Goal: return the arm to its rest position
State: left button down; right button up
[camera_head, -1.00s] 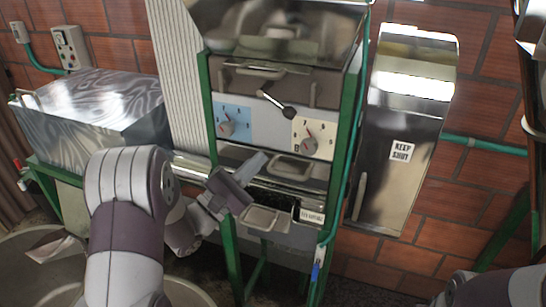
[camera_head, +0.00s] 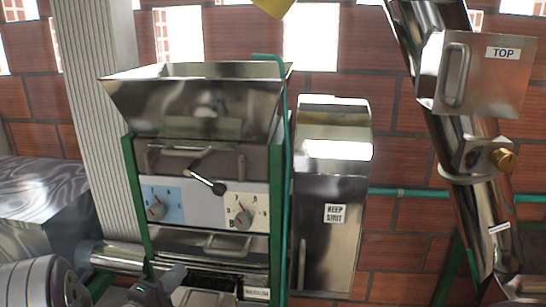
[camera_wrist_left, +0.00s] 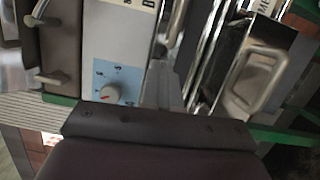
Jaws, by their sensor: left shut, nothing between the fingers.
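My left gripper (camera_head: 168,283) shows at the bottom of the head view, in front of the lower trays of the green-framed machine (camera_head: 205,207). Its fingers are shut and empty. Part of my left arm (camera_head: 40,283) shows at the lower left corner. In the left wrist view the shut fingers (camera_wrist_left: 162,85) lie in front of the machine's face, between the blue dial panel (camera_wrist_left: 117,78) and a metal tray handle (camera_wrist_left: 255,78). I cannot tell the exact gap to the machine. My right gripper is not in view.
A metal hopper (camera_head: 195,108) tops the machine, with a black-knobbed lever (camera_head: 206,180) below. A "KEEP SHUT" metal cabinet (camera_head: 330,245) stands right. A steel chute with a "TOP" hatch (camera_head: 500,85) is farther right. A metal box (camera_head: 40,205) is at left.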

pick_arm(q)
jog(key=s+a+f+m+g+y+b, duration=0.2)
jog(key=s+f+m+g+y+b, duration=0.25)
jog(key=f, duration=0.45)
jog(key=s+a+f+m+g+y+b, duration=0.1)
jog(key=s+a+f+m+g+y, duration=0.15)
jog(key=s+f+m+g, duration=0.55)
jog(key=s+d+f+m+g+b, duration=0.1)
jog(key=s+d+f+b, duration=0.2)
jog(key=s+d, duration=0.1)
jog(key=s+d+f+m+g+h+b, duration=0.1)
jog(key=s+d+f+g+b, duration=0.1)
jog(key=d, duration=0.4)
jog(key=shift+s+d+f+b, duration=0.25)
jog(key=shift+s+f+b, duration=0.3)
jog(key=shift+s+b, duration=0.4)
jog(key=shift+d+m+g, duration=0.1)
jog(key=shift+m+g, duration=0.15)
jog(key=shift+w, duration=0.1)
